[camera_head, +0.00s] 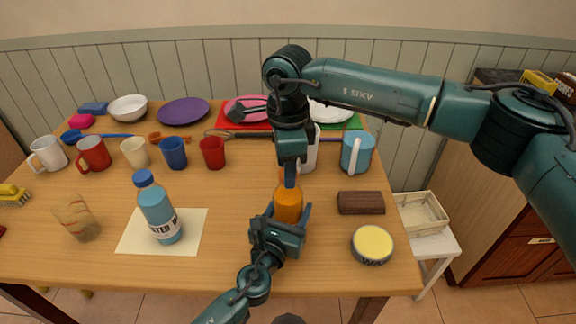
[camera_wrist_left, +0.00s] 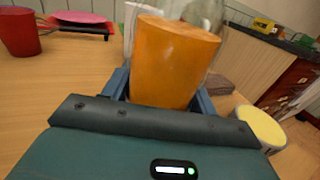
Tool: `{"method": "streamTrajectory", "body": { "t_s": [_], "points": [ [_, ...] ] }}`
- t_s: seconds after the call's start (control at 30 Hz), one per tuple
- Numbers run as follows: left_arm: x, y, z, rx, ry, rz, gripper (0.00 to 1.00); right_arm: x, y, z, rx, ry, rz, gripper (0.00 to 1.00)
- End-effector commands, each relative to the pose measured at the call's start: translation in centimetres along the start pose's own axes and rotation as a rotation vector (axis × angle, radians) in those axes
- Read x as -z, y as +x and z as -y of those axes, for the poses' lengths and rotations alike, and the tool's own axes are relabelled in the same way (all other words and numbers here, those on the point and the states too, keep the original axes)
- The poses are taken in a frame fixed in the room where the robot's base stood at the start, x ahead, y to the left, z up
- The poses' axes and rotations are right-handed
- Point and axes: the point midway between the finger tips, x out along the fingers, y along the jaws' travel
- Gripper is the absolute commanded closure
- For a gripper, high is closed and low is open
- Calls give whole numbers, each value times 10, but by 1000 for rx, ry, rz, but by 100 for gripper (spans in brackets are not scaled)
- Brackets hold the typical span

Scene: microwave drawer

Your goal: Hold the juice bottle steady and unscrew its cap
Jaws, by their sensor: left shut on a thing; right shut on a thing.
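The juice bottle (camera_head: 288,205) stands upright near the front middle of the table, with orange juice inside. My left gripper (camera_head: 287,213) comes from the front and is shut around the bottle's body. In the left wrist view the orange bottle (camera_wrist_left: 172,62) sits between the left fingers, with clear plastic above the juice. My right gripper (camera_head: 290,178) points straight down over the bottle and is shut on its cap (camera_head: 282,174). The cap is mostly hidden by the right fingers.
A blue water bottle (camera_head: 158,212) stands on a paper sheet (camera_head: 192,232) to the left. A dark brown block (camera_head: 361,203) and a yellow-topped tin (camera_head: 373,244) lie to the right. Several cups, including a red one (camera_head: 212,153), and plates line the back.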

Motion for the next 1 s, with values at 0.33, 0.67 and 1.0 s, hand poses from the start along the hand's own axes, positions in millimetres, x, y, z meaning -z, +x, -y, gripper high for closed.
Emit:
{"method": "streamTrajectory", "body": {
  "t_s": [0.33,0.67,1.0],
  "points": [
    [1,0,0,0,0,-1,100,0,-1,0,0,-771,0,94],
    [1,0,0,0,0,-1,100,0,-1,0,-1,-1383,0,94],
    [1,0,0,0,0,-1,100,0,-1,-1,-1,-1452,1,94]
  ]
}}
